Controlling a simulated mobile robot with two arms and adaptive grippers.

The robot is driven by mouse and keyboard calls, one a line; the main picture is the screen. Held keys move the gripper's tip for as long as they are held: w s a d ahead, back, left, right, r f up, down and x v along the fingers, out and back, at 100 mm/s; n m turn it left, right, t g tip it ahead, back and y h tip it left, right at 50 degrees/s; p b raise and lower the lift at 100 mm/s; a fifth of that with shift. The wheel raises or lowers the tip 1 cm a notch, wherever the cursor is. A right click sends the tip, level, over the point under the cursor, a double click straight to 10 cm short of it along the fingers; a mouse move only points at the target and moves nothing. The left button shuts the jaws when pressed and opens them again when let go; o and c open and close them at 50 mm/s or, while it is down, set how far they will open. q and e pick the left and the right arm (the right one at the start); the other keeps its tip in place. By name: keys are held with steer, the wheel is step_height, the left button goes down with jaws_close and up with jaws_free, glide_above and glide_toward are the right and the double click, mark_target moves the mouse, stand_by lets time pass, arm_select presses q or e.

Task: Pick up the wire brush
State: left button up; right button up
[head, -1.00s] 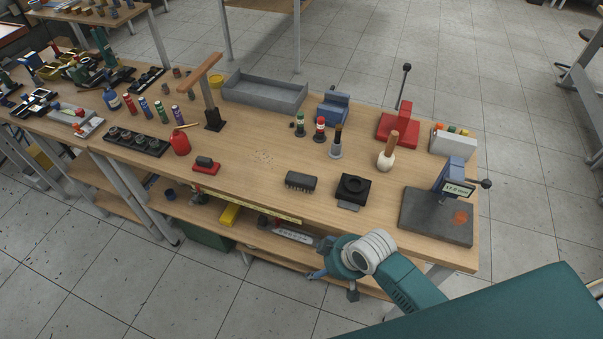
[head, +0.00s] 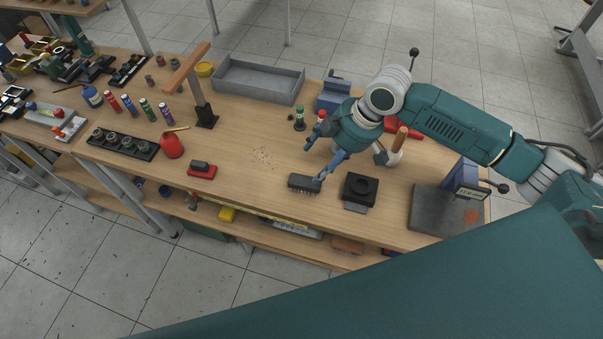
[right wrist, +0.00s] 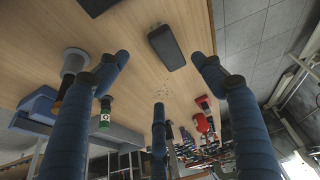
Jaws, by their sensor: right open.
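The wire brush looks like a dark block with a bristly lower edge (head: 302,184). It lies on the wooden bench near the front edge, and in the right wrist view it is a plain dark block (right wrist: 167,47) beyond the fingertips. My right gripper (head: 316,162) is open and empty, just behind and above the brush. One fingertip overlaps the brush's right end in the head view. In the right wrist view the spread blue fingers (right wrist: 160,82) show a gap to the brush. My left gripper is not in view.
A black block with a round recess (head: 359,189) sits close to the right of the brush. A red block with a black top (head: 201,171) lies to the left. A green-topped bottle (head: 299,121) stands behind. The bench (head: 255,190) left of the brush is clear.

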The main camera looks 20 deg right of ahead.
mark_target(306, 178)
steer(key=x, duration=0.2)
steer(key=p+x, duration=0.1)
steer(key=x, duration=0.1)
steer(key=shift+s+a, duration=0.2)
steer(key=shift+s, duration=0.2)
steer(key=shift+w+a+f, duration=0.1)
steer(key=shift+f, duration=0.15)
steer(key=shift+w+a+f+p, duration=0.15)
steer(key=shift+f+p, duration=0.15)
steer(key=x, duration=0.1)
steer(key=p+x, duration=0.1)
steer(key=x, duration=0.1)
steer(key=shift+w+a+f, duration=0.1)
steer(key=shift+a+f, duration=0.1)
steer(key=shift+a, duration=0.1)
steer(key=shift+w+a+f+p, duration=0.15)
steer(key=shift+f+p, duration=0.15)
steer(key=shift+f, duration=0.2)
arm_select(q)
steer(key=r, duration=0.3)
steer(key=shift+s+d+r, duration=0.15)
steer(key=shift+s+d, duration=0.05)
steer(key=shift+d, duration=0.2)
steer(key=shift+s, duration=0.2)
arm_select(e)
steer(key=shift+c, duration=0.5)
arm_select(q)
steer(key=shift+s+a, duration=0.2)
arm_select(e)
steer(key=c, duration=1.2)
